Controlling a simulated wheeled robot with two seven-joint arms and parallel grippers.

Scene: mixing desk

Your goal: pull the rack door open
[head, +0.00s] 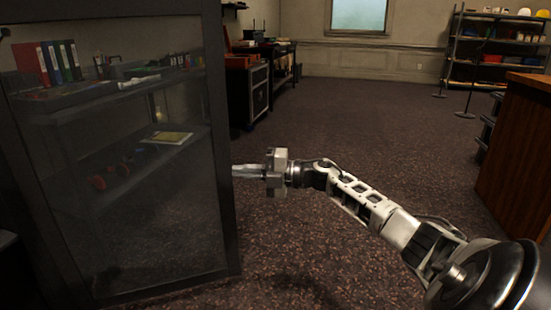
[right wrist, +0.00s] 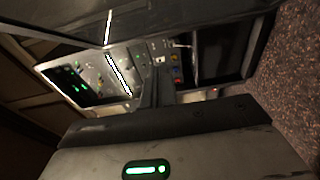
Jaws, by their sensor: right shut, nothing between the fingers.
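The rack door (head: 222,150) is a tinted glass panel in a dark frame at the left of the head view. It stands swung out at an angle, with floor and shelves showing through its glass. My right gripper (head: 236,170) is shut and empty, its fingertips pointing left at the door's free edge. I cannot tell whether they touch the frame. In the right wrist view the closed fingers (right wrist: 158,88) point toward the rack's equipment (right wrist: 115,72), lit panels with green lights. The door's handle cannot be made out. My left gripper is out of view.
Through the glass show shelves (head: 110,105) with coloured binders (head: 68,60). A dark cabinet (head: 250,92) stands behind the door, a wooden desk (head: 512,150) at the right, and a metal shelf (head: 470,50) at the back. The middle carpet (head: 375,130) is clear.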

